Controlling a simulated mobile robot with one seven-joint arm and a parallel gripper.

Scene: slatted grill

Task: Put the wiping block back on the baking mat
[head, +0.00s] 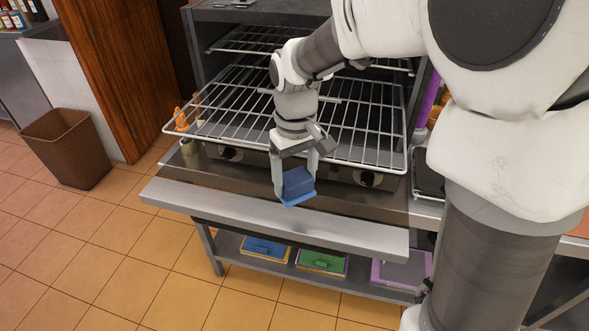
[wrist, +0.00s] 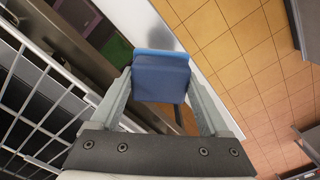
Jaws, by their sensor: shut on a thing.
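My gripper (head: 295,178) is shut on the wiping block (head: 298,186), a blue block with a lighter blue base. The block is held in front of the slatted grill, above the light grey front ledge. In the wrist view the block (wrist: 160,78) sits between the two fingers of my gripper (wrist: 160,95), its lighter blue edge at the far side. I cannot make out a baking mat for certain in either view.
The wire rack (head: 240,105) sticks out of the grill beside my wrist. The grey ledge (head: 275,222) runs below the block. Blue (head: 265,248), green (head: 322,262) and purple (head: 400,272) lidded boxes stand on the lower shelf. A brown basket (head: 68,148) stands on open floor at left.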

